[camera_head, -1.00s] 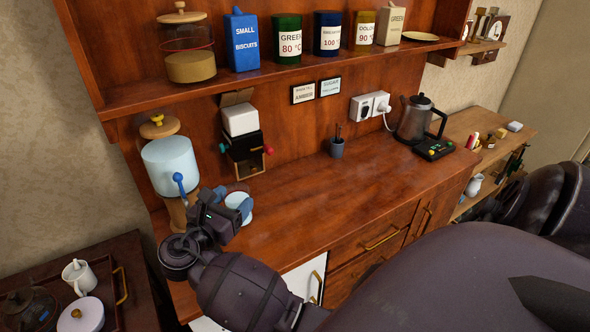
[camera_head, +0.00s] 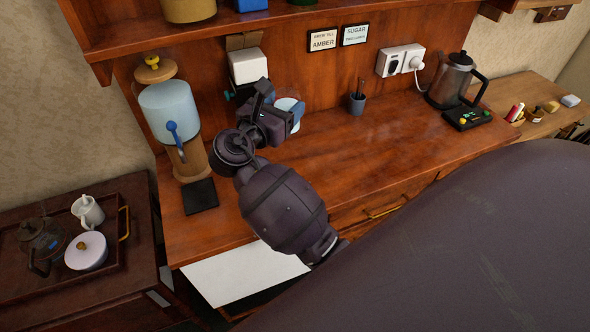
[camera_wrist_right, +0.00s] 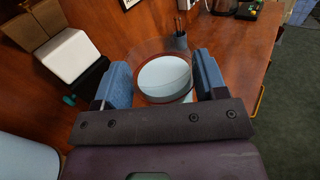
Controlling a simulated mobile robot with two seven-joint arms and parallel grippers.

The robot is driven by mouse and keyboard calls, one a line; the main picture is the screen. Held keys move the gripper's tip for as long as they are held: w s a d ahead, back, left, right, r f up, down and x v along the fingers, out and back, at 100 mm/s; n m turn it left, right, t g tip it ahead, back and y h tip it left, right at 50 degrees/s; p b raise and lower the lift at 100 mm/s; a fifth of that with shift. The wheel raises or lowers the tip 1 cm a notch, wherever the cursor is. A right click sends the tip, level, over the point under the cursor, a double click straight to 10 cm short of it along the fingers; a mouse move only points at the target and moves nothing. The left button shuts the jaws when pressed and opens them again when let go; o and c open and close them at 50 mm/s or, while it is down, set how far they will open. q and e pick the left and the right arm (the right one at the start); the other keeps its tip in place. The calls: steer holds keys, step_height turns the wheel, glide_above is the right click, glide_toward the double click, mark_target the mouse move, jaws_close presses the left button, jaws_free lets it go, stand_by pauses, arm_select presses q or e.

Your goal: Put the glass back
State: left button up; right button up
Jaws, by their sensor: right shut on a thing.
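The glass (camera_head: 287,103) is a small clear cup with a pale blue-white inside. My right gripper (camera_head: 284,107) is shut on it, with one blue finger on each side. In the right wrist view the glass (camera_wrist_right: 165,78) shows its round rim between the two fingers (camera_wrist_right: 164,85). I cannot tell whether its base touches the counter. In the head view the gripper hides part of it. The wooden counter (camera_head: 345,160) lies below. My left gripper is not in view.
A pale blue dispenser (camera_head: 170,110) with a blue tap stands left, beside a dark square pad (camera_head: 201,196). A white box (camera_head: 248,66) is behind the gripper. A dark cup (camera_head: 357,103) and a kettle (camera_head: 452,78) stand right. The counter's middle is clear.

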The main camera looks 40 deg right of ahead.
steer(key=shift+w+r+t, duration=0.1)
steer(key=shift+r+t, duration=0.05)
steer(key=shift+t, duration=0.15)
steer(key=shift+f, duration=0.35)
steer(key=shift+w+a+f+b, duration=0.1)
steer(key=shift+f+b, duration=0.8)
steer(key=shift+f, duration=8.7)
steer(key=shift+f, duration=0.1)
steer(key=o, duration=1.3)
steer(key=shift+c, duration=0.2)
steer(key=shift+a, duration=0.1)
steer(key=v, duration=1.2)
steer(key=shift+b, duration=0.4)
